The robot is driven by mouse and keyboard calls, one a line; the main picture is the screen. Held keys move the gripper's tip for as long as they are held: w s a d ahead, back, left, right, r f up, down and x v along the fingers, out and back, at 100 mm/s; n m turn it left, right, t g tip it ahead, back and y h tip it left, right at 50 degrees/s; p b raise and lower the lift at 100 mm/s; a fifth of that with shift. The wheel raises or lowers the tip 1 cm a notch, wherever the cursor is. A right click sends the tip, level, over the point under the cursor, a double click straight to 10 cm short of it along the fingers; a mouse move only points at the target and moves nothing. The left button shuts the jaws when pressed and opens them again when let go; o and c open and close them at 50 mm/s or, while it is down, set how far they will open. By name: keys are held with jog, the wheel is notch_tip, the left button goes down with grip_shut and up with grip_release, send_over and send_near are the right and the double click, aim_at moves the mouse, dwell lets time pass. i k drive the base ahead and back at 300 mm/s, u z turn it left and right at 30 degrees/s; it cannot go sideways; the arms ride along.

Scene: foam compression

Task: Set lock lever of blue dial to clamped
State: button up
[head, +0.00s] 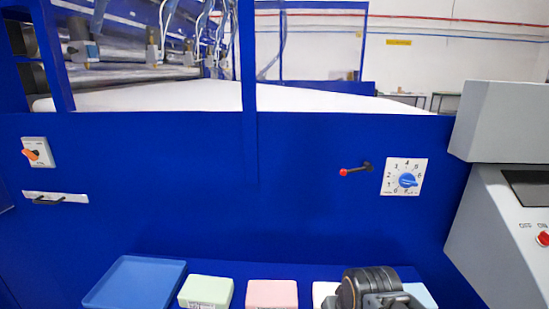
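The blue dial (407,180) is a round blue knob on a white square plate with numbers around it, on the right part of the blue machine front. Just left of the plate is the lock lever (356,169), a dark arm with a red ball end. It points left and slightly down from its pivot by the plate. My gripper (385,300) seems to show only in part at the bottom edge, below the dial and well apart from the lever. Its fingers cannot be made out, so its opening is unclear.
A blue tray (134,283), a green block (206,291) and a pink block (272,294) sit along the bottom; pale blocks are partly behind my arm. An orange switch (31,154) and a handle (48,201) are at left. A grey console (510,215) stands at right.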

aim_at(367, 166)
jog(key=k, duration=1.3)
jog(key=u, duration=0.55)
jog(key=i, duration=1.7)
jog(key=z, duration=0.55)
